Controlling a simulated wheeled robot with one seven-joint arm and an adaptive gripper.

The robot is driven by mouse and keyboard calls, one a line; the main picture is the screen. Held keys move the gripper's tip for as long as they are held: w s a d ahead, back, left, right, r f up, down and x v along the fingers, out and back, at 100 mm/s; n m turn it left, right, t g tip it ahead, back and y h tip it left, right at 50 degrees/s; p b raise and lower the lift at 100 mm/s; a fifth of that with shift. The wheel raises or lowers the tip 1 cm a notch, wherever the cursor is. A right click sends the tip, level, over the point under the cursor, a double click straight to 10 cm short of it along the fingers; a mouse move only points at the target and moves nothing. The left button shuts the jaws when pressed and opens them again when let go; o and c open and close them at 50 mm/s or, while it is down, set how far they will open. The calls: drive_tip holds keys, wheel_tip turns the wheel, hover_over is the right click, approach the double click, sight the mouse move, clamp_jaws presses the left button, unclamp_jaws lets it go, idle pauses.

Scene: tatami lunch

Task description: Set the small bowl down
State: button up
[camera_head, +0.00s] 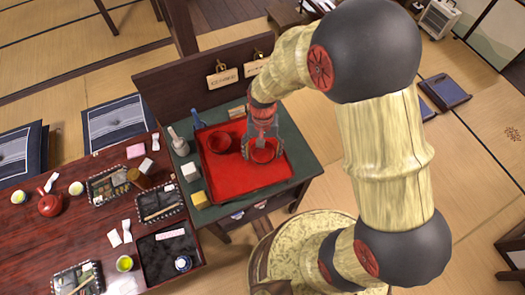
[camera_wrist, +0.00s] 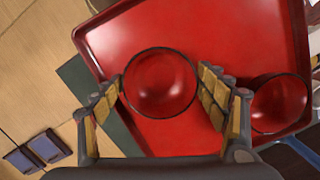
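The small red bowl (camera_head: 263,152) is upright between the fingers of my gripper (camera_head: 262,138), over the right part of the red tray (camera_head: 245,189). In the wrist view the bowl (camera_wrist: 160,84) lies between the two finger pads of my gripper (camera_wrist: 161,88), which meet its left and right sides. My gripper looks shut on it. I cannot tell whether the bowl's base touches the tray. A second red bowl (camera_head: 220,141) stands on the tray to the left; it also shows in the wrist view (camera_wrist: 280,104).
The tray lies on a dark green-topped stand (camera_head: 300,155) with a raised wooden back. A bottle (camera_head: 179,143), a white block (camera_head: 190,171) and a yellow block (camera_head: 199,199) line its left side. The tray's front part is clear. A laden wooden table (camera_head: 60,230) adjoins at left.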

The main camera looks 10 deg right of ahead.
drive_tip(key=shift+o, duration=0.5)
wheel_tip(320, 180, up, 12)
drive_tip(key=w+r+p, duration=0.1)
drive_tip(key=w+p, duration=0.1)
drive_tip(key=p, duration=0.1)
wheel_tip(320, 180, up, 14)
drive_tip(key=n+t, duration=0.1)
drive_tip(key=t, duration=0.3)
hover_over(263, 152)
drive_tip(key=s+d, duration=0.4)
drive_tip(key=d, duration=0.2)
drive_tip(key=s+d+r+t, duration=0.1)
drive_tip(key=s+d+r, duration=0.1)
drive_tip(key=s+r, duration=0.1)
drive_tip(key=s+d+r+n+t, duration=0.1)
drive_tip(key=s+d+r+t, duration=0.1)
drive_tip(key=s, duration=0.4)
wheel_tip(263, 152, up, 2)
drive_tip(key=shift+s+d+r, duration=0.2)
drive_tip(key=shift+s+d, duration=0.05)
drive_tip(key=shift+d, duration=0.55)
wheel_tip(263, 152, down, 3)
drive_tip(key=b, duration=0.3)
